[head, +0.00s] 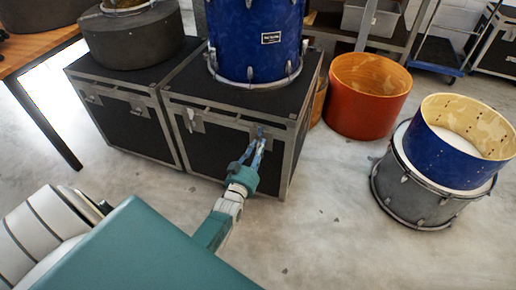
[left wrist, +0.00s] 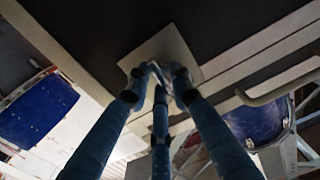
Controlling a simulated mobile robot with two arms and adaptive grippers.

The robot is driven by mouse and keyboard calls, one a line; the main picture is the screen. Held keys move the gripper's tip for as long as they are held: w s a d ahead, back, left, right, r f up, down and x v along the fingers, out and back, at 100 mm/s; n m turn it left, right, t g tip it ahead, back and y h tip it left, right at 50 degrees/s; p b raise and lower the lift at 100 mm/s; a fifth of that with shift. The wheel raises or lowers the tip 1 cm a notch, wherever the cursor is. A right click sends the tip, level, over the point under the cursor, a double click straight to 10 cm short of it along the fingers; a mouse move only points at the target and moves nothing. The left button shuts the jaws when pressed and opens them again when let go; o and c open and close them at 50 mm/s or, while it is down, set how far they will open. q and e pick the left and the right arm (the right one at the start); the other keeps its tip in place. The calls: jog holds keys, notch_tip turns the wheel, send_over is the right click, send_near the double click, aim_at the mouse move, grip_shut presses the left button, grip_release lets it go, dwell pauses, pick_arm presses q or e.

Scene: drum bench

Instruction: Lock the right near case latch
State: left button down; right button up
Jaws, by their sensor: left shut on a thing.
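The near case (head: 225,140) is a black box with grey metal edging, standing on the floor. Its right latch (head: 270,141) is on a pale plate near the top right of the front face. My left gripper (head: 260,135) reaches up to this latch, with its blue fingers closed together on it. In the left wrist view the fingertips (left wrist: 157,78) meet in front of the pale latch plate (left wrist: 170,47). The fingers hide most of the latch, so I cannot tell its position. My right gripper is not in view.
A blue drum (head: 255,42) stands on the case. A second latch (head: 191,120) is at left on the same face. Another case (head: 125,110) stands close on the left. An orange drum shell (head: 362,108) and a grey drum (head: 415,195) stand at right. Floor in front is clear.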

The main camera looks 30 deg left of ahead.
pick_arm(q)
jog(key=c, duration=1.7)
grip_release()
jog(key=shift+s+d+f, duration=0.1)
jog(key=shift+d+f, duration=0.2)
jog(key=shift+f, duration=0.05)
jog(key=shift+o, duration=0.2)
jog(key=shift+r, duration=0.15)
jog(key=shift+a, duration=0.1)
jog(key=v, duration=1.2)
